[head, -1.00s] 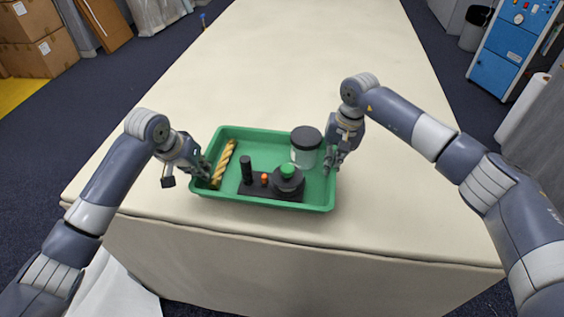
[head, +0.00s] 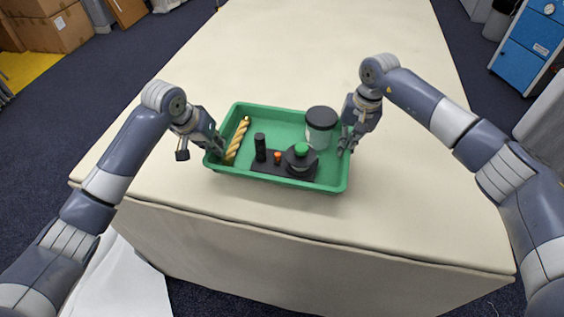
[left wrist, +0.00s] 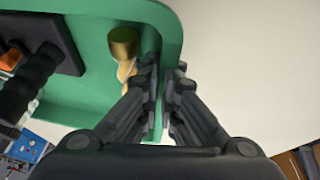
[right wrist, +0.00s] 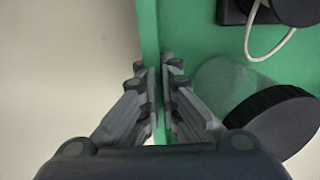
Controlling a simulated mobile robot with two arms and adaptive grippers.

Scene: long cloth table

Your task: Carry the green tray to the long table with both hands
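The green tray (head: 290,119) is over the near end of the long table (head: 320,60), a little in from the front edge. I cannot tell whether it touches the cloth. My left gripper (head: 216,147) is shut on its left wall; in the left wrist view the fingers (left wrist: 166,80) sit on both sides of the wall. My right gripper (head: 346,142) is shut on the right wall, with fingers (right wrist: 160,75) on both sides in the right wrist view. The tray holds a twisted yellow piece (head: 237,140), a black-lidded clear jar (head: 321,130) and a black base (head: 262,166) with a green-topped part.
The cloth behind and beside the tray is bare. Cardboard boxes (head: 50,40) stand on the floor at the far left. A blue cabinet (head: 530,45) and a grey bin (head: 498,20) are at the far right.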

